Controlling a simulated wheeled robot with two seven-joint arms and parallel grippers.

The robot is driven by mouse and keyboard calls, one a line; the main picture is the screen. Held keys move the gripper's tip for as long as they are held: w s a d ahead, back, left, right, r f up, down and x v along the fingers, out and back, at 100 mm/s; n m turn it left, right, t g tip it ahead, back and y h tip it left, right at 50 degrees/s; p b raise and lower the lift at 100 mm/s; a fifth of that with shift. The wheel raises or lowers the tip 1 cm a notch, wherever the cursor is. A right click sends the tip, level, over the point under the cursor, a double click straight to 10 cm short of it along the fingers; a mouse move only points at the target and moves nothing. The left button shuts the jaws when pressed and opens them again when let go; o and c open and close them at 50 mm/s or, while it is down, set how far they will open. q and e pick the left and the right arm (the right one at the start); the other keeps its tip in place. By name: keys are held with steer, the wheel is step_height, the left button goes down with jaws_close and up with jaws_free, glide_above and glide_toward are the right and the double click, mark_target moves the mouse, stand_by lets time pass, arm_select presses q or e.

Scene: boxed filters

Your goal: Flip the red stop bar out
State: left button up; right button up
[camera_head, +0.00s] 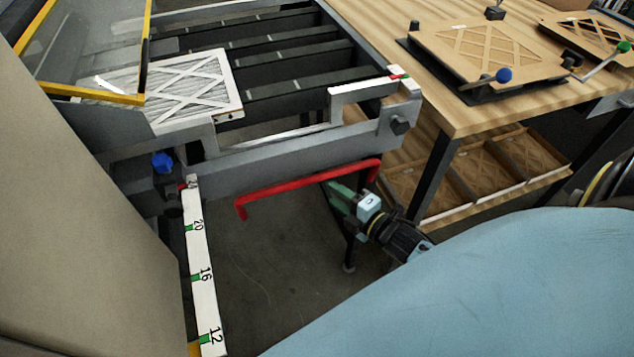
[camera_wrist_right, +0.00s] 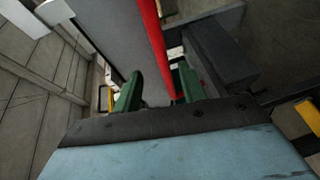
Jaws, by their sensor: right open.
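The red stop bar (camera_head: 305,188) is a long thin bar with bent ends. It hangs just below the front grey rail of the machine frame, sloping up to the right in the head view. My right gripper (camera_head: 347,188) is at the bar's right end, its green fingers partly hidden there. In the right wrist view the red bar (camera_wrist_right: 157,48) runs down between the open green fingers of the gripper (camera_wrist_right: 158,90), closer to the right finger. I cannot tell whether they touch. My left gripper is not in view.
A white-framed filter (camera_head: 190,90) lies on the machine bed at left. A white numbered scale (camera_head: 201,265) extends toward me below it. A wooden table (camera_head: 465,115) with filter fixtures stands at right, filters on its lower shelf. Floor below the bar is open.

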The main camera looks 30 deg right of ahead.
mark_target(315, 181)
steer(key=x, duration=0.7)
steer(key=shift+w+b, duration=0.35)
jaws_close()
